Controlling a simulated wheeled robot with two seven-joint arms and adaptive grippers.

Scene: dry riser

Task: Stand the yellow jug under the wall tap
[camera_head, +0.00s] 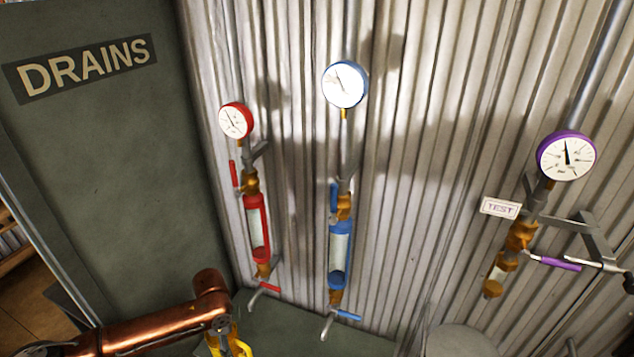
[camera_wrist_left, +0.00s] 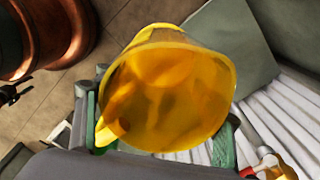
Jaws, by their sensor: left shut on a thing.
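The yellow jug (camera_head: 236,345) shows only in part at the bottom of the head view, below the red and blue wall lines. In the left wrist view the jug (camera_wrist_left: 165,90) fills the middle, its spout to the lower left. My left gripper (camera_wrist_left: 158,128) is shut on it, with a green-padded finger on each side. In the head view the gripper (camera_head: 222,343) is mostly cut off. The wall has a red-handled tap (camera_head: 264,288) and a blue-handled tap (camera_head: 337,316), both to the right of the jug. My right gripper is not in view.
A purple-gauge line (camera_head: 566,156) with a TEST label (camera_head: 501,207) and bracket stands out from the wall at right. A grey panel marked DRAINS (camera_head: 88,68) is at left. A round pale top (camera_head: 458,341) shows at the bottom right.

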